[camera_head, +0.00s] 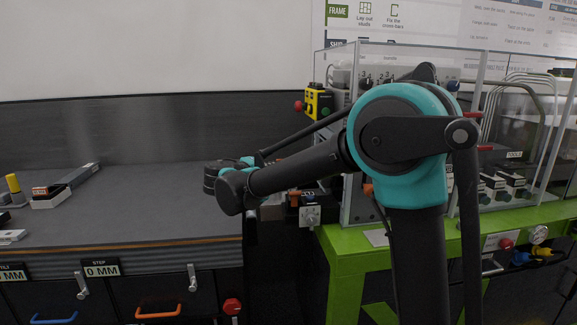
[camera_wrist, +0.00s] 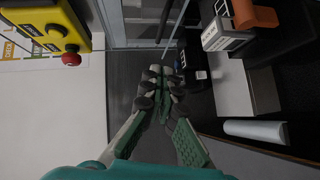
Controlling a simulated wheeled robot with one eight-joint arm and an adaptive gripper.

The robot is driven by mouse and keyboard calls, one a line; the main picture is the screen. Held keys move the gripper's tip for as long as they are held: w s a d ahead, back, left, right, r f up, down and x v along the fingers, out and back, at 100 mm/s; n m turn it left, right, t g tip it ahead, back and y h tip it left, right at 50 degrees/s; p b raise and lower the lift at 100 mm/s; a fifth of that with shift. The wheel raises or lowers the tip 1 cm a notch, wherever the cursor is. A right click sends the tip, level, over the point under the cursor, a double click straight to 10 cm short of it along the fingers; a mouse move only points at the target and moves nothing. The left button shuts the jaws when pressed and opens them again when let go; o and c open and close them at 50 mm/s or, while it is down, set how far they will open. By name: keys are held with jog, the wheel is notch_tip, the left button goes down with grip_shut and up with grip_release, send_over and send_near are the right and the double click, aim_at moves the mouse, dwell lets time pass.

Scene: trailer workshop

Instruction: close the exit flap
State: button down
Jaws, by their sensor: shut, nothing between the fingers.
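My gripper (camera_wrist: 163,88) is shut and empty in the middle of the wrist view, its fingertips together over a dark strip. In the head view my arm hides it. The clear-walled enclosure (camera_head: 355,150) stands at the right of the head view on a green frame (camera_head: 338,240); my arm covers part of its front. A clear panel edge of it seems to show at the top of the wrist view (camera_wrist: 150,22), ahead of the fingertips and apart from them. I cannot tell which part is the exit flap, or how far it stands open.
A yellow control box (camera_head: 319,103) with a red button is left of the enclosure; it also shows in the wrist view (camera_wrist: 45,28). An orange-topped unit (camera_wrist: 252,15) and a white roll (camera_wrist: 255,131) lie to the right there. A grey bench (camera_head: 130,205) stands at left.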

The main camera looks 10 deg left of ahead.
jog(key=w+d+r+m+g+y, duration=0.3)
jog(key=d+r+m+y, duration=0.2)
jog(key=r, duration=0.4)
jog(key=w+d+f, duration=0.3)
jog(key=w+f, duration=0.5)
jog(key=f, duration=0.1)
jog(key=shift+w+d, duration=0.25)
jog(key=shift+d, duration=0.05)
jog(key=shift+f, duration=0.2)
